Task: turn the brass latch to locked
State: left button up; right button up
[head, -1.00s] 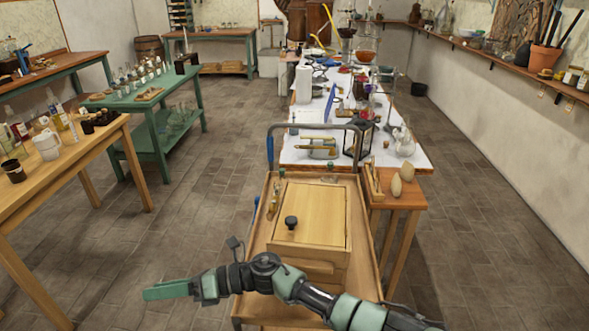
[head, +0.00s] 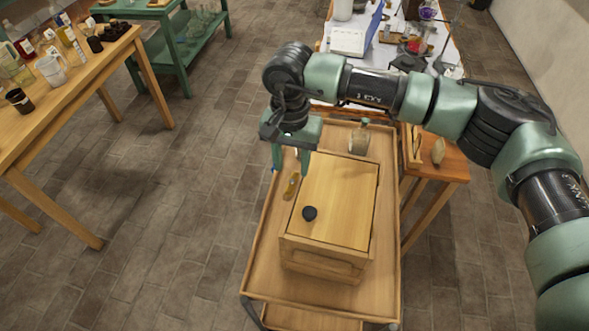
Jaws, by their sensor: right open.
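A wooden box (head: 333,196) with a pale lid stands on the trolley. A round black knob (head: 309,213) sits on its lid, near the left front. I cannot make out a brass latch for certain. A small yellowish piece (head: 291,187) shows at the box's left side, too small to identify. My right gripper (head: 290,166) points down above the box's back left corner, just behind the yellowish piece. Its fingers are apart with nothing visible between them. My left gripper is not in view.
The wooden trolley (head: 262,278) has a raised rim. A small glass bottle (head: 359,140) stands behind the box. A side table (head: 455,166) with a pale egg-shaped object (head: 438,151) is close on the right. The floor to the left is clear.

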aim_at(291, 183)
notch_tip(291, 183, down, 5)
jog(key=shift+r+p, duration=0.1)
jog(key=shift+p, duration=0.8)
jog(key=shift+f, duration=0.55)
grip_shut()
